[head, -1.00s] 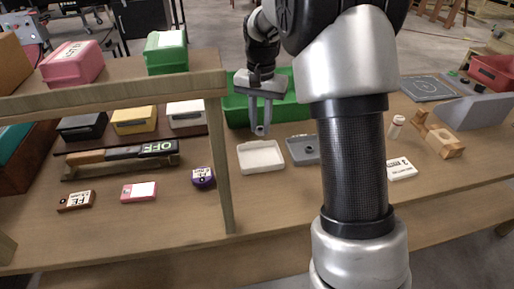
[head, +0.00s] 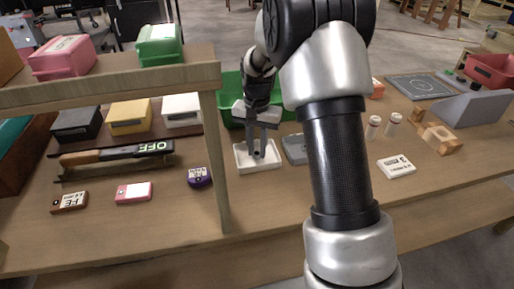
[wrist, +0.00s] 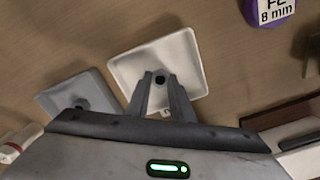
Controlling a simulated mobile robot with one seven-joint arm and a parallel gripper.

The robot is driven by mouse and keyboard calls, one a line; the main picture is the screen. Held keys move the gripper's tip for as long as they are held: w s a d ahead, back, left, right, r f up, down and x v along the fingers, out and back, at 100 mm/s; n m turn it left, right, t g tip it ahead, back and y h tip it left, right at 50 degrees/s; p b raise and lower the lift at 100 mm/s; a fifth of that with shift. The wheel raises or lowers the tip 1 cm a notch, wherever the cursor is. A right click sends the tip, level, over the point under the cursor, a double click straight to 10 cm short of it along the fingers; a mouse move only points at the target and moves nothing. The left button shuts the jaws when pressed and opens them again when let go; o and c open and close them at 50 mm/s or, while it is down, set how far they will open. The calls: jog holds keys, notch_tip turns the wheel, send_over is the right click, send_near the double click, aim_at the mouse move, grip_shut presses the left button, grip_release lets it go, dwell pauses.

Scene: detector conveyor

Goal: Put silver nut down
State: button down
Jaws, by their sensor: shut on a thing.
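My gripper (head: 257,154) points down over the white tray (head: 242,166), with its fingertips low, inside the tray's outline. In the wrist view the gripper (wrist: 161,83) is shut on the silver nut (wrist: 160,76), which looks dark with a small hole between the fingertips. The white tray (wrist: 185,52) lies beneath it in that view. I cannot tell whether the nut touches the tray floor. In the head view the fingers mostly hide the nut.
A grey tray (head: 295,150) stands right beside the white one, and a green bin (head: 232,95) behind. A wooden shelf post (head: 217,160) rises to the left. A purple tape measure-like item (head: 199,177) lies past it. White bottles (head: 373,128) and a labelled white box (head: 396,166) are at right.

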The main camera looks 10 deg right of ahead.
jog(key=c, duration=1.6)
grip_release()
jog(key=shift+f, duration=0.1)
jog(key=shift+o, duration=0.2)
